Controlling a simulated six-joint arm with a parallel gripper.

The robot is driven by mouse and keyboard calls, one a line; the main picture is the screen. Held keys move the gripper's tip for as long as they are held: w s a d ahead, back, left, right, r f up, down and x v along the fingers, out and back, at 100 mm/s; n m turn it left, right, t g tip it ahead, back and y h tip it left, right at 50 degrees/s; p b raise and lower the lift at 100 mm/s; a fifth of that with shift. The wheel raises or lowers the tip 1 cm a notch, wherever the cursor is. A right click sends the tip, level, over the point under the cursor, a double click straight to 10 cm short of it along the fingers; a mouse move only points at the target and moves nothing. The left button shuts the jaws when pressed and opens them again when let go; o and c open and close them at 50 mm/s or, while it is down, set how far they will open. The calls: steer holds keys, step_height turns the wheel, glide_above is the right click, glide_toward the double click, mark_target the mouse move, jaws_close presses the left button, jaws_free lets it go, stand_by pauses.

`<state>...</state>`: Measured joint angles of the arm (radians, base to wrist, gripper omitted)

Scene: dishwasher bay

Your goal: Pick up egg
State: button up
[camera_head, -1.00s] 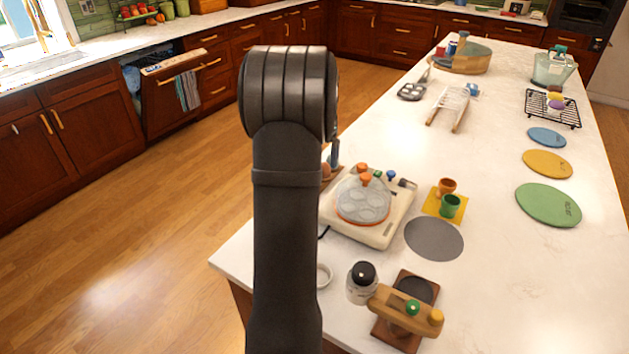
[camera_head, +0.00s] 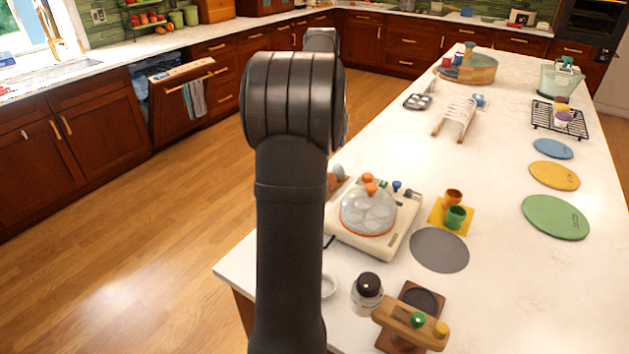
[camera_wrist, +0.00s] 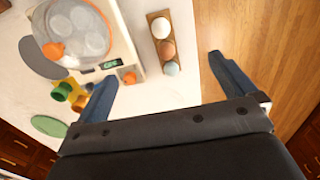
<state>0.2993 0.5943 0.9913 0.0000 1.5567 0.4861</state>
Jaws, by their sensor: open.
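The pale egg lies between the fingertips in this view; I cannot tell the height gap. In the head view, the pale egg (camera_head: 338,170) and a brown egg (camera_head: 331,181) show beside my arm, which hides the rest of the holder and my gripper.
An egg cooker (camera_head: 368,212) with a clear lid stands right beside the holder. Two egg cups, orange (camera_head: 453,197) and green (camera_head: 456,217), stand on a yellow mat. A salt shaker (camera_head: 367,293) and a wooden-handled device (camera_head: 411,322) are at the near edge. The counter's left edge is close.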

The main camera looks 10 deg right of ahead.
steer(key=shift+r, duration=0.15)
steer(key=c, duration=0.8)
steer(key=shift+c, duration=0.2)
steer(key=s+a+f+n+t+h, duration=0.2)
steer(key=s+f+n+t, duration=0.15)
steer(key=s, duration=0.35)
steer(key=shift+n+t, duration=0.35)
steer(key=shift+n, duration=0.2)
steer(key=x, duration=1.1)
steer(key=shift+w+a, duration=0.15)
steer(key=shift+w, duration=0.2)
steer(key=shift+a+x, duration=0.1)
steer(key=shift+x, duration=1.25)
steer(key=shift+a+x, duration=0.15)
steer(key=shift+x, duration=1.2)
